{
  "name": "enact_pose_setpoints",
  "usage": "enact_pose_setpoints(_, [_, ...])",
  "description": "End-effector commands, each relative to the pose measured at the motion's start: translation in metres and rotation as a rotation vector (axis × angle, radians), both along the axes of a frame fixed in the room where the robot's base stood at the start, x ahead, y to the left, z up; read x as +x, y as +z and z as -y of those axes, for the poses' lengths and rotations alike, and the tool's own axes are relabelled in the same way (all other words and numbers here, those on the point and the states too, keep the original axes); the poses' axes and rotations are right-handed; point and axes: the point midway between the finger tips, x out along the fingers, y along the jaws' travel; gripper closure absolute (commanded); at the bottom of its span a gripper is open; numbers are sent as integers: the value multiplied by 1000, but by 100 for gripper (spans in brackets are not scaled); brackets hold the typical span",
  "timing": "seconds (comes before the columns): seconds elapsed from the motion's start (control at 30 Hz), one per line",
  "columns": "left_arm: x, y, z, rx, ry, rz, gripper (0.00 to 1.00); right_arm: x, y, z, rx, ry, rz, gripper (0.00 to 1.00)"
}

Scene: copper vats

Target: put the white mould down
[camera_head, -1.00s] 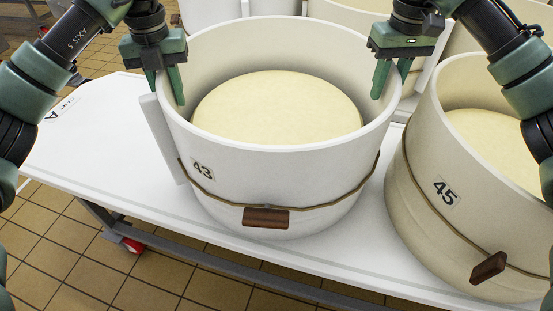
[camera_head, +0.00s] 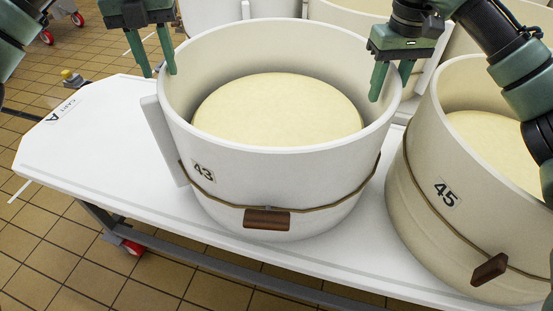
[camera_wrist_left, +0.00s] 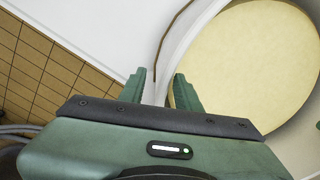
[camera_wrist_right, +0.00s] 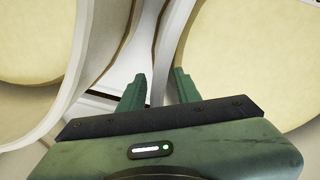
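The white mould numbered 43 (camera_head: 275,175) stands upright on the white cart top (camera_head: 90,140), with a pale yellow filling inside. It also shows at the right in the left wrist view (camera_wrist_left: 185,45). My right gripper (camera_head: 388,95) is open at the right rim, one finger on the inner side and one on the outer side. In the right wrist view my right gripper (camera_wrist_right: 160,80) shows a gap between its fingers, with mould 43's rim between them.
A second mould numbered 45 (camera_head: 425,210) stands close to the right of mould 43, leaving a narrow gap. More white moulds (camera_head: 225,12) stand behind. The cart's left end is bare. Tiled floor (camera_head: 45,235) lies beyond its edges.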

Motion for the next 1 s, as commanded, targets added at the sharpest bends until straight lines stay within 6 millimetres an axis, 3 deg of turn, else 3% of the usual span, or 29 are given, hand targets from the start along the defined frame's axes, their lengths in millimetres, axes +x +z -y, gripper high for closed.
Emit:
enact_pose_setpoints(0.03, [0, -8, 0, 0, 0, 0, 67, -4, -30, -5, 0, 9, -39, 67])
enact_pose_setpoints(0.17, [0, -5, 0, -1, -1, -1, 67, -4, -24, -5, -1, 9, -36, 67])
enact_pose_setpoints(0.7, [0, -1, 0, -1, -1, 0, 67, -4, 67, -4, -5, 0, -1, 67])
enact_pose_setpoints(1.0, [0, 0, 0, -1, -1, 0, 67, -5, 82, -4, -5, 0, 2, 67])
